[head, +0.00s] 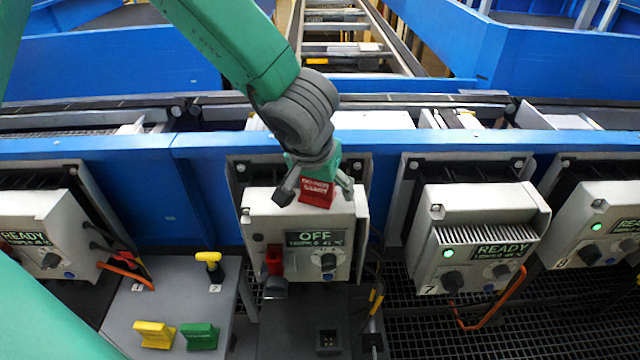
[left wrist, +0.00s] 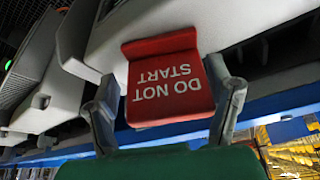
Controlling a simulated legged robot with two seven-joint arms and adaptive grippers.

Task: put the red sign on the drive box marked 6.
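The red sign (head: 317,193), lettered DO NOT START, is at the top front edge of the drive box (head: 290,207) whose display reads OFF. No number is readable on this box; the box (head: 480,202) to its right is marked 7. In the left wrist view the red sign (left wrist: 170,80) appears upside down, its folded edge against the pale box. My left gripper (head: 315,192) is just above the box, its fingers spread on either side of the sign with small gaps. It also shows in the left wrist view (left wrist: 165,108). My right gripper is out of view.
A grey stand (head: 188,287) at lower left holds a yellow sign (head: 154,334), a green sign (head: 199,336) and a yellow-handled piece (head: 210,262). A red piece (head: 274,262) is on the OFF box's front. The blue conveyor rail (head: 450,146) runs behind the boxes.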

